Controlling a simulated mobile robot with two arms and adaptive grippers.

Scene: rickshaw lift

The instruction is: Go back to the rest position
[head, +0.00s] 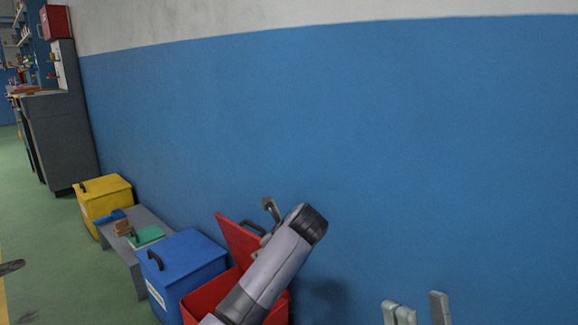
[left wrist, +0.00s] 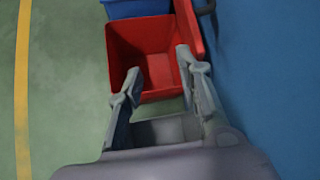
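My left arm rises from the bottom middle of the head view, in front of the red bin. My left gripper (head: 264,213) is partly hidden behind its own wrist there. In the left wrist view its two fingers (left wrist: 158,62) are spread apart with nothing between them, over the red bin (left wrist: 150,40). The same red bin (head: 208,296) shows in the head view with its lid (head: 236,241) raised. My right gripper (head: 418,303) shows at the bottom edge, its fingers apart and empty in front of the blue wall. Its base is out of frame.
A blue bin (head: 188,262), a low grey bench (head: 153,217) with small items and a yellow bin (head: 106,195) line the wall (head: 400,150). A grey cabinet (head: 62,135) stands further back. The green floor (head: 50,240) at left is mostly clear.

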